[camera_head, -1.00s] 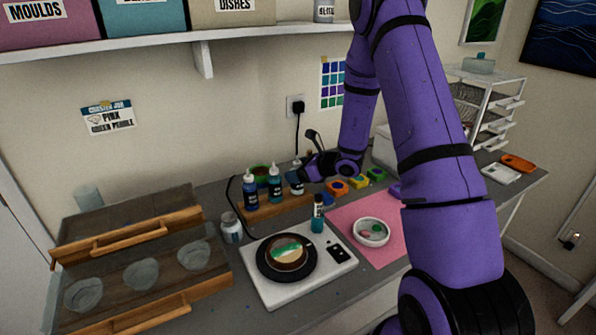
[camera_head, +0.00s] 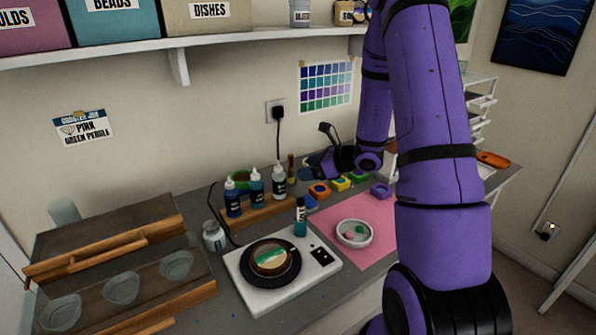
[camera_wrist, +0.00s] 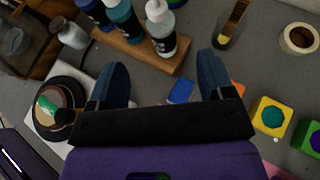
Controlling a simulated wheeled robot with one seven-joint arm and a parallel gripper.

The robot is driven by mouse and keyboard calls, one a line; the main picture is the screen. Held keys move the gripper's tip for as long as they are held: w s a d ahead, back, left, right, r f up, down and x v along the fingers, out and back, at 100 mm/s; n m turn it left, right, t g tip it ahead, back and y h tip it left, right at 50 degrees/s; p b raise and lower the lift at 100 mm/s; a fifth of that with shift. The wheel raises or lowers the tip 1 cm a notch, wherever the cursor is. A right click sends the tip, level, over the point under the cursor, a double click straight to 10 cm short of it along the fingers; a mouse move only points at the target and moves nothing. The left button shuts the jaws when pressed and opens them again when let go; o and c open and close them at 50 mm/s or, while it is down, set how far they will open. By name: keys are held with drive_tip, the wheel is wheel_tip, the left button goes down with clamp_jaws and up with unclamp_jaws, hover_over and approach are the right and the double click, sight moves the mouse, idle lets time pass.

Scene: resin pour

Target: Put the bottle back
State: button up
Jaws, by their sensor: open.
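A wooden rack (camera_head: 262,216) at the back of the bench holds three upright squeeze bottles: a dark blue bottle (camera_head: 233,203), a teal bottle (camera_head: 257,190) and a pale, white-capped bottle (camera_head: 279,185) at the right end. The wrist view shows the pale bottle (camera_wrist: 161,30) in the rack (camera_wrist: 140,48), just ahead of my gripper. My gripper (camera_head: 308,171) is right of the rack, its fingers apart and empty; in the wrist view, its fingers (camera_wrist: 162,62) have bench and rack edge between them. A small dark-capped teal bottle (camera_head: 300,220) stands behind the hotplate.
The white hotplate (camera_head: 318,275) carries a round pan (camera_head: 270,264). A pink mat (camera_head: 377,232) with a white dish (camera_head: 353,234) lies right. Colour blocks (camera_head: 340,184) sit near my gripper. A brush (camera_wrist: 230,25) and tape roll (camera_wrist: 299,38) are close by. A shelf (camera_head: 120,53) hangs above.

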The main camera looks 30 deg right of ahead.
drive_tip(key=s+a+r+n+g+y, duration=0.1)
drive_tip(key=s+a+r+n+g, duration=0.2)
drive_tip(key=s+a+r+n, duration=0.4)
drive_tip(key=s+a+r+n+g+y, duration=0.1)
drive_tip(key=s+a+r+n+g, duration=0.25)
drive_tip(key=a+r+n, duration=0.45)
drive_tip(key=s+r+n+h, duration=0.4)
drive_tip(key=s+n, duration=0.3)
drive_tip(key=s, duration=0.2)
drive_tip(key=s+r+n+t+h, duration=0.1)
drive_tip(key=s+r+n+h, duration=0.4)
drive_tip(key=s, duration=0.4)
drive_tip(key=shift+s+r+n, duration=0.25)
drive_tip(key=shift+r+n, duration=0.35)
drive_tip(key=shift+n, duration=0.6)
